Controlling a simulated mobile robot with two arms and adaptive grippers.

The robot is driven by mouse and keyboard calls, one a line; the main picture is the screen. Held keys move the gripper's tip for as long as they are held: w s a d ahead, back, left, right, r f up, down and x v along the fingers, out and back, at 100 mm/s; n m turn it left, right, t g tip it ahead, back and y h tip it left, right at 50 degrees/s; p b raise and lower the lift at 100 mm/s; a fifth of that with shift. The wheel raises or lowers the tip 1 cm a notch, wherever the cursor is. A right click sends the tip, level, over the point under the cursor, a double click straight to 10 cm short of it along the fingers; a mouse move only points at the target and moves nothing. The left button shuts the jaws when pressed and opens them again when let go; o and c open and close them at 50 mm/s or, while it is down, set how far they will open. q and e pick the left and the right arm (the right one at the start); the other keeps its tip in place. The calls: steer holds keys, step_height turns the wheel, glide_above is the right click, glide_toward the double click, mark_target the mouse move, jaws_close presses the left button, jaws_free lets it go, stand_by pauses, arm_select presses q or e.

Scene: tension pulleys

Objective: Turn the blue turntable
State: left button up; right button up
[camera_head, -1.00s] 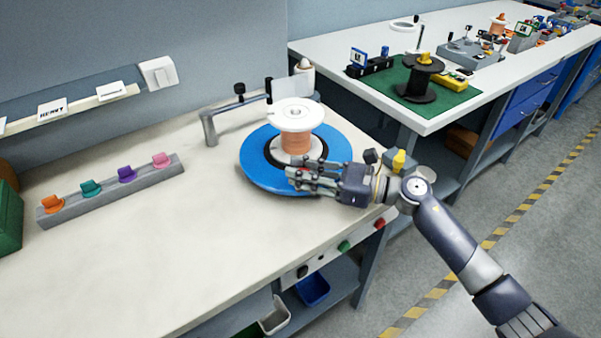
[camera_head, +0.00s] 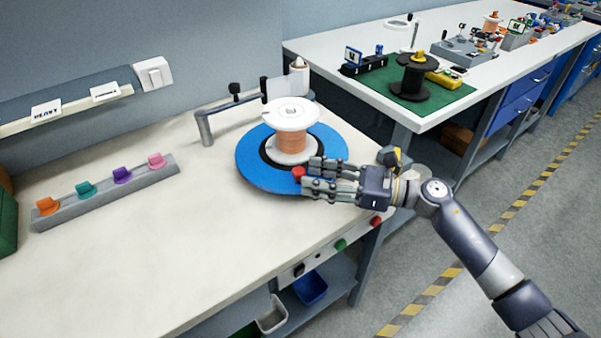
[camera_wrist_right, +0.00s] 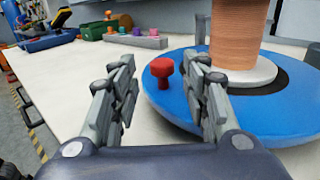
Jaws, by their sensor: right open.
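The blue turntable (camera_head: 258,175) lies flat on the white bench, with a white-flanged spool of copper wire (camera_head: 292,135) standing at its middle. A red knob (camera_head: 299,173) stands up near the turntable's front rim. My right gripper (camera_head: 306,180) is open at that rim, its fingers pointing left. In the right wrist view, the red knob (camera_wrist_right: 162,71) shows between the two open fingers (camera_wrist_right: 164,92), a little beyond their tips and nearer the right finger. I cannot tell whether they touch. My left gripper is not in view.
A grey jointed arm (camera_head: 222,113) stands behind the turntable. A grey rail (camera_head: 105,193) with several coloured knobs lies at the left. A second bench (camera_head: 345,42) with a green mat (camera_head: 450,98) is at the back right. The bench front left is clear.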

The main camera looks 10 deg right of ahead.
steer(key=v, duration=0.7)
steer(key=shift+s+d, duration=0.1)
steer(key=shift+s, duration=0.05)
steer(key=shift+c, duration=0.4)
